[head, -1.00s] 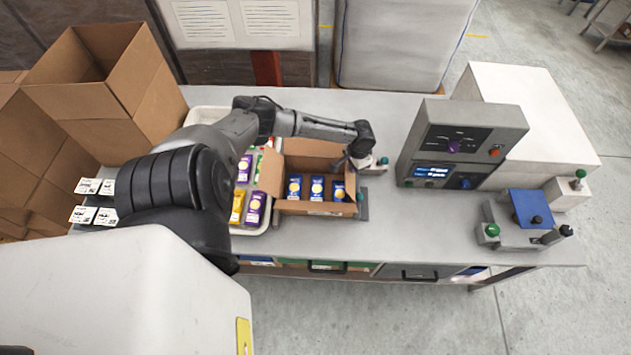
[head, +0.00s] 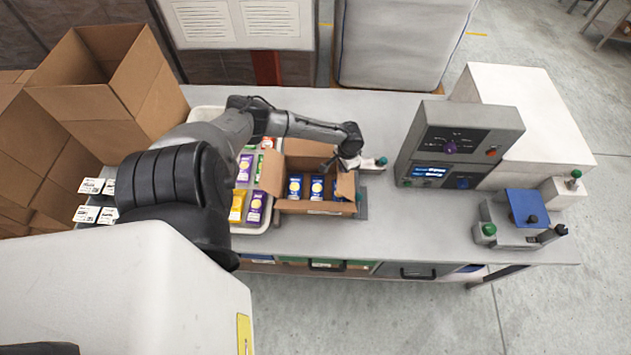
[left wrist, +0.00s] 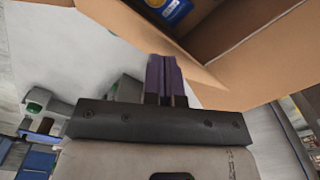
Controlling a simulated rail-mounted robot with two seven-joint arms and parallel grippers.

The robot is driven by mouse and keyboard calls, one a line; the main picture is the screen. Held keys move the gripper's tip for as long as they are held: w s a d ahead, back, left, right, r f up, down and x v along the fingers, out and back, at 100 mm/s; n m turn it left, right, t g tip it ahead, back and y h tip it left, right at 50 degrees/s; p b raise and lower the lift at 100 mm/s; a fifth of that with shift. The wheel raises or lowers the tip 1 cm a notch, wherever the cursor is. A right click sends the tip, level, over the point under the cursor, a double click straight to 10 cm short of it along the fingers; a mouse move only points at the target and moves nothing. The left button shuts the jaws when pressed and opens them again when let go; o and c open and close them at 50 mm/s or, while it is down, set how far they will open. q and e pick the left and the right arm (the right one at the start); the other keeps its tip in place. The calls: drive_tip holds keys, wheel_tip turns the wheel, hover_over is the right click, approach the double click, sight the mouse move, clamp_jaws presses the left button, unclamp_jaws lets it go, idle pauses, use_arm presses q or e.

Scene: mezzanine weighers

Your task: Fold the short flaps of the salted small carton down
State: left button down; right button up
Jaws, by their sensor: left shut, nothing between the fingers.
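The small carton (head: 315,207) stands open on the bench with several blue packets (head: 316,188) inside. Any label reading salted is too small to read. Its left short flap (head: 271,172) stands up and leans outward. Its right short flap (head: 346,186) leans inward over the rightmost packet. My left gripper (head: 332,164) is at the carton's right end, close to that flap. In the left wrist view its purple fingers (left wrist: 165,78) are shut and empty, against or very near the cardboard flap (left wrist: 225,85). My right gripper is not in view.
A white tray (head: 250,229) with coloured packets stands left of the carton. Large open cartons (head: 140,85) stand at the back left. A grey weigher console (head: 455,145) stands further right, with clear bench between.

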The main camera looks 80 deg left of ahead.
use_arm(q)
drive_tip(key=shift+s+a+f, duration=0.2)
drive_tip(key=shift+s+f, duration=0.9)
drive_tip(key=shift+s, duration=0.1)
drive_tip(key=shift+s+f, duration=0.1)
drive_tip(key=shift+f, duration=0.15)
drive_tip(key=shift+s+a+f+b, duration=0.15)
drive_tip(key=shift+s+f+b, duration=0.25)
drive_tip(key=shift+f, duration=0.45)
drive_tip(key=shift+s+f, duration=0.1)
drive_tip(key=shift+f, duration=0.05)
